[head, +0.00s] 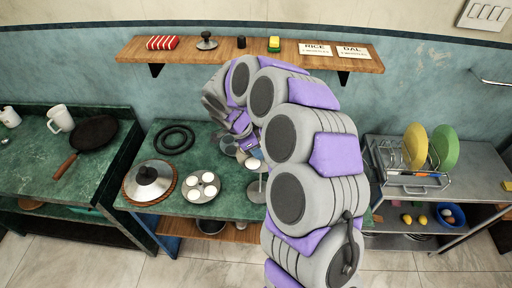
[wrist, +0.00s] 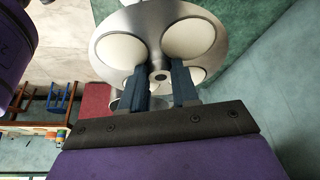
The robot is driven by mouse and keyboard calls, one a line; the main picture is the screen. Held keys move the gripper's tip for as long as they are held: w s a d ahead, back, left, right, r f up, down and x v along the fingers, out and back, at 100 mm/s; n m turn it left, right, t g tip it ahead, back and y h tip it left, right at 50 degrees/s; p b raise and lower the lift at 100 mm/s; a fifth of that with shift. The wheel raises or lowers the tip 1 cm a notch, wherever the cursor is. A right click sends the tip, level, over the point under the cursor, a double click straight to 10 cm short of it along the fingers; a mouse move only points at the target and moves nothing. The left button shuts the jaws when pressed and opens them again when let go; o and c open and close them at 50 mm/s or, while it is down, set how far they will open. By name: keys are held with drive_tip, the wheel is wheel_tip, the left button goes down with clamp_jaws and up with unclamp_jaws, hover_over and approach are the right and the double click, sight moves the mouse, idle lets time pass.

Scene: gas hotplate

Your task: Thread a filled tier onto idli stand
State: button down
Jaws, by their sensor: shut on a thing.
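In the wrist view, my gripper (wrist: 161,86) has its two dark fingers closed at the central hub of a metal tier (wrist: 161,28) filled with white idlis (wrist: 190,38). The tier's centre hole shows between the fingertips. In the head view, my gripper (head: 243,147) is over the counter, and the tier in it is largely hidden by my arm. A grey metal stand (head: 256,190) with a round base and upright rod is on the counter just below it, partly behind my arm. Another filled tier (head: 203,195) lies flat to its left.
A wall shelf (head: 250,54) runs above the counter (head: 225,209). A dish rack (head: 413,165) with plates is at right. A black pan (head: 94,133) sits on the left counter.

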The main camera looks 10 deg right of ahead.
sight(255, 161)
drive_tip(key=s+m+g, duration=0.1)
drive_tip(key=m, duration=0.1)
drive_tip(key=s+m, duration=0.1)
drive_tip(key=m, duration=0.1)
drive_tip(key=shift+m+g, duration=0.4)
drive_tip(key=shift+f+b, duration=0.1)
drive_tip(key=shift+b, duration=0.75)
drive_tip(key=shift+f+b, duration=1.65)
drive_tip(key=shift+b, duration=0.1)
drive_tip(key=shift+b, duration=0.55)
drive_tip(key=shift+f+b, duration=1.1)
drive_tip(key=shift+f, duration=0.2)
drive_tip(key=shift+f+b, duration=0.9)
drive_tip(key=shift+f, duration=0.2)
drive_tip(key=shift+f, duration=2.3)
